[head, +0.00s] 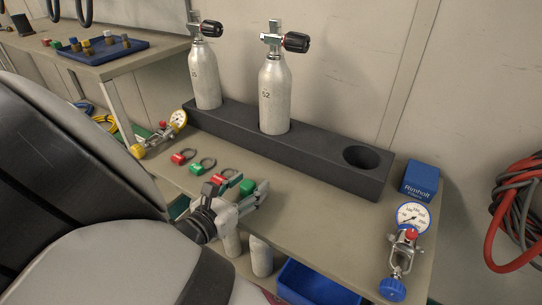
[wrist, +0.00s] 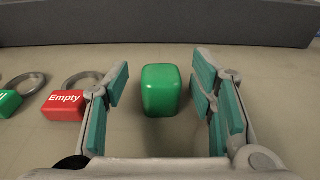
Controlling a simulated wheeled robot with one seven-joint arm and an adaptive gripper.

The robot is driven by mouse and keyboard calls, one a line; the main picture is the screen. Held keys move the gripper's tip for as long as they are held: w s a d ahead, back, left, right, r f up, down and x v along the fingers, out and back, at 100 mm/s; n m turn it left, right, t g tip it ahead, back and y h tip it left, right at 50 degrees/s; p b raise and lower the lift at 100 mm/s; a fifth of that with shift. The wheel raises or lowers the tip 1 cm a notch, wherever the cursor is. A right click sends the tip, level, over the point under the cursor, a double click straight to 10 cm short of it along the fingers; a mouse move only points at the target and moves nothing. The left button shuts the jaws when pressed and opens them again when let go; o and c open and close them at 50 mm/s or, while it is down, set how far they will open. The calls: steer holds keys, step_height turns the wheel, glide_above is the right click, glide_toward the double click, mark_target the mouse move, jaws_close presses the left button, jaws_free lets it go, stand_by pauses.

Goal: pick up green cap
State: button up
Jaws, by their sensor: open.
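The green cap (wrist: 161,90) is a small rounded block standing on the bench top. In the wrist view it sits between the two teal-padded fingers of my gripper (wrist: 161,77), toward their tips. A gap shows on each side, so neither finger seems to touch it. My gripper is open and empty. In the head view the green cap (head: 247,187) shows beside my gripper (head: 243,191), partly hidden by the fingers.
A red "Empty" tag (wrist: 64,105) with a ring lies just left of my left finger, and a green tag (wrist: 9,102) lies further left. A dark cylinder rack (head: 320,160) runs behind. A gauge (head: 411,217) stands at right; a blue bin (head: 312,286) is below in front.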

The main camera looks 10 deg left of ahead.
steer(key=shift+d, duration=0.1)
steer(key=c, duration=0.9)
steer(key=shift+o, duration=0.2)
steer(key=shift+r, duration=0.1)
